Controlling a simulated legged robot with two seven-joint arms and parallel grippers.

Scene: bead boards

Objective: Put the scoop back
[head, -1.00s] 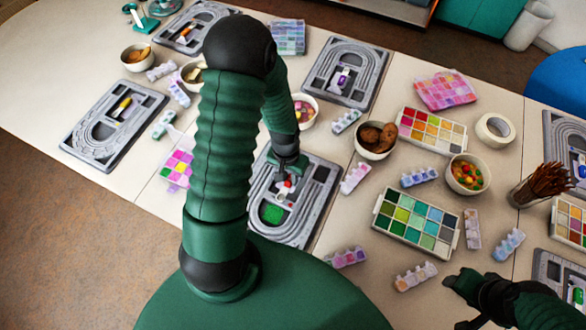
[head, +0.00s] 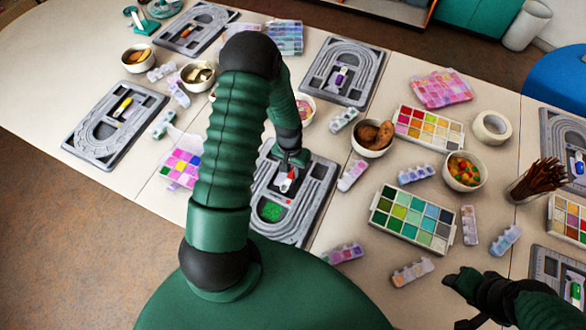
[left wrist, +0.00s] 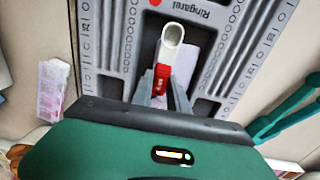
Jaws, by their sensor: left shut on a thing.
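The scoop (left wrist: 171,38) is a small white open trough with a red handle part, seen in the left wrist view. My left gripper (left wrist: 160,92) is shut on its red part, and the white end points away from the gripper. In the head view my left gripper (head: 289,163) is over the upper middle of a grey bead board (head: 317,205), with the scoop (head: 287,184) small below it. The board has curved grooves and a compartment of green beads (head: 271,212). I cannot tell whether the scoop touches the board. My right gripper (head: 462,284) is at the lower right, away from the board.
A bowl of brown pieces (head: 362,148), a green-toned bead box (head: 385,222) and several small pill-type boxes stand right of the board. A pink and purple bead box (head: 166,172) lies to its left, partly behind my arm. Other grey boards (head: 353,93) lie farther off.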

